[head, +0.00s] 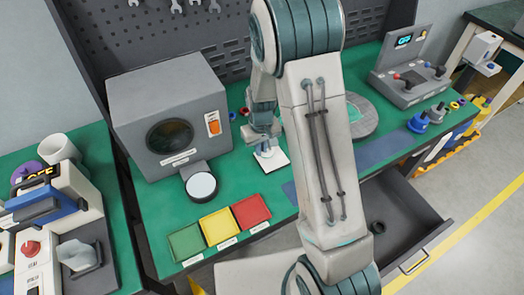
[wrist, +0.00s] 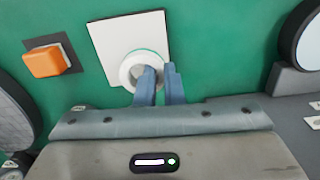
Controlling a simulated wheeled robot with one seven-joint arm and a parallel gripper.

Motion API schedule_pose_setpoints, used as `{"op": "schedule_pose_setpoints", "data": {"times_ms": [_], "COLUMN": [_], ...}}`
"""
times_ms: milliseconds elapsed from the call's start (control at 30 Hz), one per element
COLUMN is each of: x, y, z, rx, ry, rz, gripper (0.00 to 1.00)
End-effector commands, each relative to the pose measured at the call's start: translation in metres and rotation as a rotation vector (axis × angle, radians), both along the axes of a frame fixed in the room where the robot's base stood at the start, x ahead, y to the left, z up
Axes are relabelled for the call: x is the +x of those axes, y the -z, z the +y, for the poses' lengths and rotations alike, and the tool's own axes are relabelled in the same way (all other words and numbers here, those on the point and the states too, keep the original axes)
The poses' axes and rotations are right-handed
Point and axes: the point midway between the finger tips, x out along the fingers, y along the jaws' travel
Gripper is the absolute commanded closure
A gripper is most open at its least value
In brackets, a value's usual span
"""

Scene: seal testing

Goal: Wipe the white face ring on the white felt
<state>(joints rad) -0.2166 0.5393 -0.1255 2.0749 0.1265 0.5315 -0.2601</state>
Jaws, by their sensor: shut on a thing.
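The white felt (wrist: 112,42) is a flat square on the green bench top; in the head view (head: 277,163) it lies below my gripper. The white face ring (wrist: 130,67) is over the lower right part of the felt in the wrist view. My gripper (wrist: 160,72) is shut on the ring's near right side, with one blue finger at the opening and the other outside. I cannot tell whether the ring touches the felt or hovers just above it. In the head view my gripper (head: 265,147) hides most of the ring.
A grey box with a dark round window (head: 170,135) and a round white plate (head: 201,186) stand left of the felt. Green (head: 186,242), yellow (head: 219,226) and red (head: 251,211) trays line the front edge. An open drawer (head: 400,215) juts out at right.

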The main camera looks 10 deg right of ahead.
Motion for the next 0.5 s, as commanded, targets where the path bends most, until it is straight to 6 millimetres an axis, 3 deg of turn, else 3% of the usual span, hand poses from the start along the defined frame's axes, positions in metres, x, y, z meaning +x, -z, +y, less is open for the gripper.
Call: {"op": "schedule_pose_setpoints", "data": {"times_ms": [500], "x": [-0.001], "y": [-0.053], "z": [0.002], "rx": [0.0], "ry": [-0.003], "rz": [0.002], "gripper": [1.0]}}
